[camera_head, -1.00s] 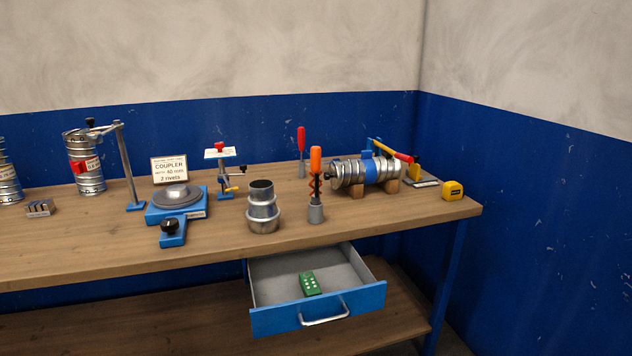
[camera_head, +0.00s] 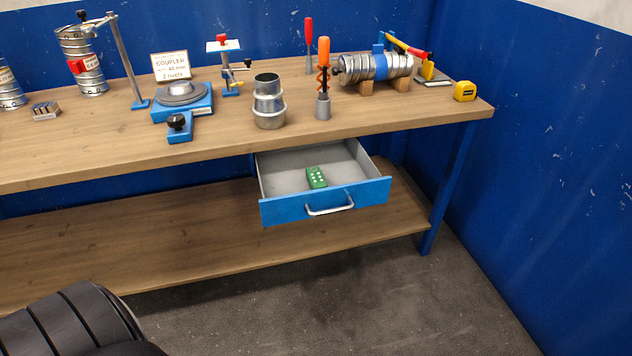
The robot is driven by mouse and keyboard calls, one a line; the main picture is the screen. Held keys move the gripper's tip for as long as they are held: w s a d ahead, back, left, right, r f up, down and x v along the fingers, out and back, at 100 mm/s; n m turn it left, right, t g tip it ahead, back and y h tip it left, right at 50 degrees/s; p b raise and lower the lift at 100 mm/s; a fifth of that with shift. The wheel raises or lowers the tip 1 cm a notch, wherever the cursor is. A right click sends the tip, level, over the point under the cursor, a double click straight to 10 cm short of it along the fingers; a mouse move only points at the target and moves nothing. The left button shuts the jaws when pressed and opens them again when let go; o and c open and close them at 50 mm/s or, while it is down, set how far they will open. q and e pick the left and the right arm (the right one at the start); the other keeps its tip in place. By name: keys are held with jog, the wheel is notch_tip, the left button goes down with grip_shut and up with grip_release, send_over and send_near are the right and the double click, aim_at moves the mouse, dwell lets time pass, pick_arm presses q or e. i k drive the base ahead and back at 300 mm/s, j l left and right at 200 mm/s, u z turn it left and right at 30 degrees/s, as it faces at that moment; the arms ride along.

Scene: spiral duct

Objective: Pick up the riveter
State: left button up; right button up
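No tool in view is labelled as the riveter, and I cannot tell for sure which one it is. A tool with yellow and red handles (camera_head: 408,47) is at the right back of the workbench (camera_head: 215,143), partly hidden behind a silver duct with a blue band (camera_head: 350,69). An orange-handled tool with an orange spiral (camera_head: 323,52) stands upright in a small grey holder (camera_head: 323,106). A red-handled tool (camera_head: 308,32) stands behind it. Neither of my grippers is in view.
A blue drawer (camera_head: 290,210) stands open below the bench top with a green block (camera_head: 316,177) inside. A silver coupler (camera_head: 269,110), a blue turntable (camera_head: 182,100), a sign (camera_head: 171,66) and a yellow tape measure (camera_head: 465,91) are on top. The lower shelf is clear.

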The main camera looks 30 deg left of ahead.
aim_at(324, 41)
jog(key=i+j, duration=0.15)
jog(key=i, duration=0.3)
jog(key=i+j, duration=0.15)
jog(key=i, duration=0.3)
